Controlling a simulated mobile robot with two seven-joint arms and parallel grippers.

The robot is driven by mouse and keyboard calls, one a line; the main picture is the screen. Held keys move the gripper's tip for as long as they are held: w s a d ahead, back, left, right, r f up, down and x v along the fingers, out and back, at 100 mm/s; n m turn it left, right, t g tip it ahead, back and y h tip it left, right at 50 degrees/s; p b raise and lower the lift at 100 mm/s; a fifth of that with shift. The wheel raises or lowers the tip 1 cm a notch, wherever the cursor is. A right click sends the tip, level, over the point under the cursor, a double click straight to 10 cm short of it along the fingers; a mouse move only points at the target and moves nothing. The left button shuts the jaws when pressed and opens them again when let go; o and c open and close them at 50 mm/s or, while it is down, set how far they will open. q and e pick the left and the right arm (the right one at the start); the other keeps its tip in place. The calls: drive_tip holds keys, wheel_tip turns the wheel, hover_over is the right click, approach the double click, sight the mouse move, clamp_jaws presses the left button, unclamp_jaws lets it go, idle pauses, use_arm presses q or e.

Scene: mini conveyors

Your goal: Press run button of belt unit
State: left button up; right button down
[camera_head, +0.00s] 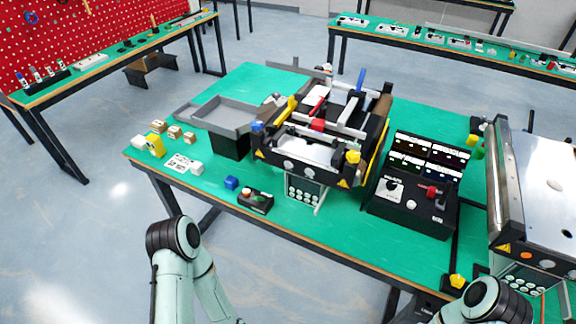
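The belt unit (265,148) stands in the middle of the green table, a black frame with yellow, blue and red parts. A small black button box (262,208) lies on the table in front of it, with a pale, reddish knob (247,192) and a green button (259,198) on top. A panel with several round white spots (304,187) is under the unit's front. A black control console (413,213) with small screens, a red switch and a white button stands to the right. Which button is the run button I cannot tell. Only my arm links show; both grippers are out of view.
Small white, tan and yellow blocks and a printed card (178,162) lie at the table's left. A grey tray (204,114) is behind. A second machine (545,200) stands at right. The front edge near the box is clear.

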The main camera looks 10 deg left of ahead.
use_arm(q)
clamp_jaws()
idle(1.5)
